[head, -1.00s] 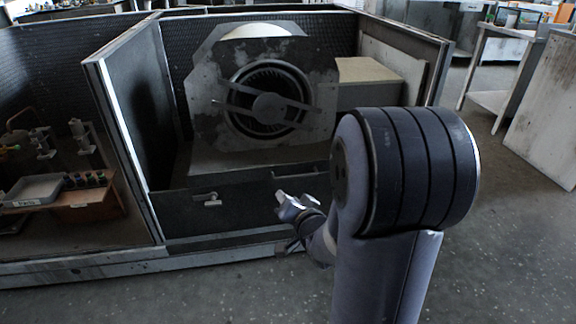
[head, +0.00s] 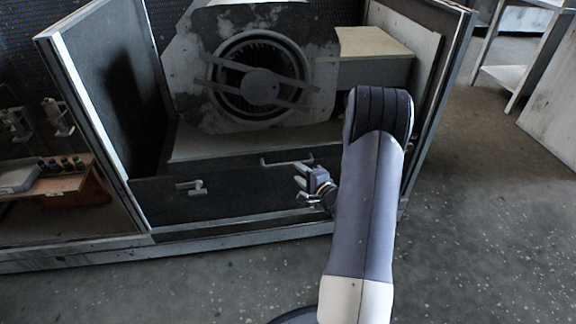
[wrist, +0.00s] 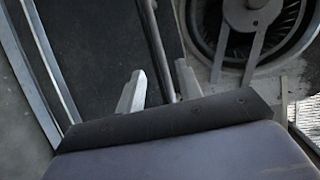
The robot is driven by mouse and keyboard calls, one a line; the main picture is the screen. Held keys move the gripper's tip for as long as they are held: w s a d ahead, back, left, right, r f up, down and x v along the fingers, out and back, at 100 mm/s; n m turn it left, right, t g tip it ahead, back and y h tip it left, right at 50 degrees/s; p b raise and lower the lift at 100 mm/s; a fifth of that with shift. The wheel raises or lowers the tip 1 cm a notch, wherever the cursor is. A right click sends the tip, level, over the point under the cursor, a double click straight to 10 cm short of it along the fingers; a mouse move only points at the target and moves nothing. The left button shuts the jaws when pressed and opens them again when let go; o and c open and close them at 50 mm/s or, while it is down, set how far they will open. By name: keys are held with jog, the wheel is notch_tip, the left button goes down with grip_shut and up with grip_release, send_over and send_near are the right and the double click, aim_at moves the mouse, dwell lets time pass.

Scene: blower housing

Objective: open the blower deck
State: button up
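The blower deck's dark front panel (head: 235,188) stands below the round blower (head: 258,84). A thin bar handle (head: 287,161) runs along its upper part, and a small latch (head: 191,187) is at its left. My gripper (head: 301,184) is open and empty in front of the panel, just below the handle's right end. In the wrist view the two fingers (wrist: 160,88) are apart, with a long bar (wrist: 158,45) showing between them; I cannot tell whether they touch it. The blower (wrist: 249,22) is at the upper right there.
A pale box (head: 370,44) sits right of the blower. Side walls, the left one (head: 100,90) and the right one (head: 440,95), enclose the bay. A small wooden shelf (head: 75,185) with bottles is at far left. The speckled floor (head: 200,290) in front is clear.

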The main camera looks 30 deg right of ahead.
aim_at(288, 165)
jog(key=b+x, duration=0.2)
jog(key=x, duration=0.5)
jog(key=shift+w, duration=0.2)
jog(key=shift+c, duration=0.3)
grip_shut()
